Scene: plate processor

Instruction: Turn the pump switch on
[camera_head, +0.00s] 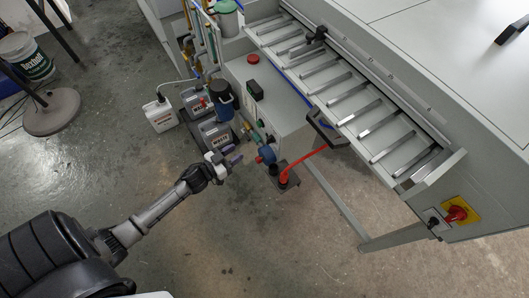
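My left gripper (228,160) reaches in from the lower left, just left of the blue and grey fittings on the plate processor's side. Its fingers are small and I cannot tell whether they are open or shut. A dark box with a green part (255,90), possibly a switch, is on the processor's grey end panel, above and right of the gripper. A red round button (253,58) sits higher on that panel. A red and yellow rotary switch (456,212) is on the processor's front at far right. No label shows which is the pump switch. My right gripper is not in view.
Grey machines (215,133) with a blue-topped container stand on the floor beside the gripper. A white jug (160,115) is left of them. A red hose (305,163) runs beside the panel. A bucket (25,57) stands upper left. The floor at lower centre is clear.

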